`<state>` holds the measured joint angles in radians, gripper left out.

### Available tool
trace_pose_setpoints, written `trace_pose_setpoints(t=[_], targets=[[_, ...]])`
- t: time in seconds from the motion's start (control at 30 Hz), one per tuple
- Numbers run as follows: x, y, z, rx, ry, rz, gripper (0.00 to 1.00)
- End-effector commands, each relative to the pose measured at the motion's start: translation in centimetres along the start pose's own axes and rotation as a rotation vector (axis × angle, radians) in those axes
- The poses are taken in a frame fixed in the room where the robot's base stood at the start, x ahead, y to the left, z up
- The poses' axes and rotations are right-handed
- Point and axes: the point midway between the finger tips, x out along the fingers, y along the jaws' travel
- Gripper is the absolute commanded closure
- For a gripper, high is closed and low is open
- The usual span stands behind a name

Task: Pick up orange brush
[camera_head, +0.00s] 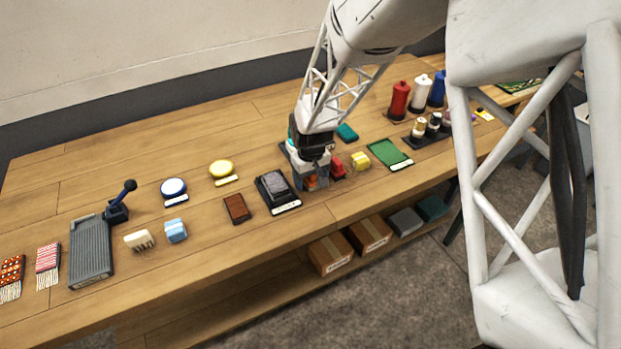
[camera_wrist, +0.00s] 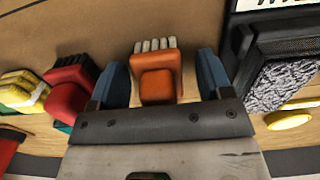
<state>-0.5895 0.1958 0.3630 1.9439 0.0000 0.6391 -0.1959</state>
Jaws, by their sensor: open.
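The orange brush (camera_wrist: 157,84) lies on the wooden table between the two blue fingers of my gripper (camera_wrist: 160,78) in the wrist view. Its pale bristles point to the top of that picture. A gap shows between the brush and each finger, so my gripper is open around it. In the head view, my gripper (camera_head: 312,182) is low over the table, and only a small bit of the orange brush (camera_head: 311,183) shows between the fingers.
A red brush (camera_head: 338,167) and a yellow one (camera_head: 360,161) stand close to the right of my gripper. A dark tray with a grey pad (camera_head: 276,190) is close on the left. A green board (camera_head: 388,154) lies farther right. Bare table lies in front.

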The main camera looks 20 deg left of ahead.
Motion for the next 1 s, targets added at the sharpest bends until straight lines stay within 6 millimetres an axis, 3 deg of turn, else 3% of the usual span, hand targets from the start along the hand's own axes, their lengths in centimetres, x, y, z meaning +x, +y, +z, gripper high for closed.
trace_pose_setpoints(t=[0.3, 0.67, 1.0], targets=[[-0.02, 0.00, -0.01, 0.000, 0.000, 0.000, 0.28], [-0.02, 0.00, -0.01, 0.000, 0.000, 0.000, 0.82], [-0.21, 0.01, -0.03, 0.000, 0.001, 0.000, 0.82]])
